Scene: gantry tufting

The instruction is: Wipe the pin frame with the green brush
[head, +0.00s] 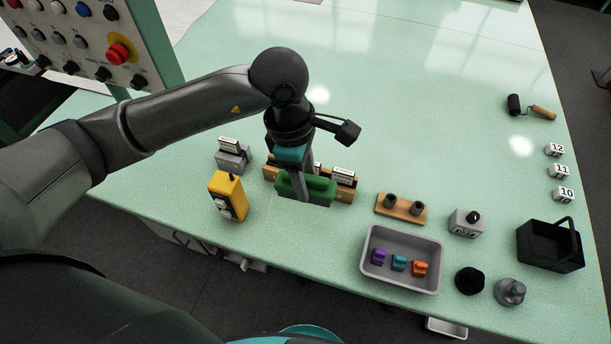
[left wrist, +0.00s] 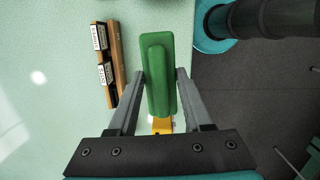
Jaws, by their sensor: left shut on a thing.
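My left gripper (head: 294,180) is shut on the green brush (head: 318,187), between the bench's front edge and a wooden rack. In the left wrist view the green brush (left wrist: 158,70) lies lengthwise between the two fingers of my left gripper (left wrist: 164,76). The brush's underside is hidden, so I cannot tell whether it touches the bench. I cannot make out a pin frame in either view. My right gripper is not in view.
The wooden rack (head: 340,193) holds labelled black blocks just behind the brush. A yellow control box (head: 226,200) stands to the left. A grey tray (head: 368,277) with coloured pieces and a black basket (head: 540,252) stand to the right. The bench's far middle is clear.

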